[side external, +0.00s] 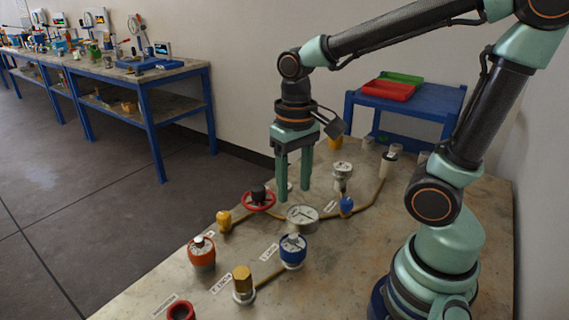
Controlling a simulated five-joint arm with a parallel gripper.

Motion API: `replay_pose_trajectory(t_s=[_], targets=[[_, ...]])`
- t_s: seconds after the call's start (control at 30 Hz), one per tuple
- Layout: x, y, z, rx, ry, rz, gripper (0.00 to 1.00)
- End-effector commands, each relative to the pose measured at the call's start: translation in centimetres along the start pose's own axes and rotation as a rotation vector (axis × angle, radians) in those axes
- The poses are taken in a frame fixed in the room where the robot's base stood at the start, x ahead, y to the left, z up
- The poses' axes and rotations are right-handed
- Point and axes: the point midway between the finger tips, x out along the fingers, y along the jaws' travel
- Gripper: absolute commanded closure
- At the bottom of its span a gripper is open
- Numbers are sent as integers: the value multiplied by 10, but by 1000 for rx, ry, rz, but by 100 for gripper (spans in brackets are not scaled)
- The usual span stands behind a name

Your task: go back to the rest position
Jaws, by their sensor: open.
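My gripper (293,173) points straight down above the work table, with its two green fingers parted and nothing seen between them. It hangs above the pipe run, behind a round gauge (302,215) and to the right of a red handwheel (259,200). An orange vessel (202,252) and a blue-and-white vessel (293,250) stand upright at the front of the table. A brass hex-topped fitting (243,284) stands between and in front of them. Whether the fingertips touch anything behind the gauge is not clear.
A second gauge (342,170) and a blue valve (346,206) stand right of the fingers. A red ring part (180,311) is at the front edge. A blue cart (425,106) with red and green trays (388,90) stands behind. Blue benches (135,85) line the left wall.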

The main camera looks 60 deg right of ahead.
Motion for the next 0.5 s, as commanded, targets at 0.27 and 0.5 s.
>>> replay_pose_trajectory(t_s=[0.27,0.5], targets=[[-1,0,0,-3,6,-2,44],[-22,2,-8,-99,196,-47,44]])
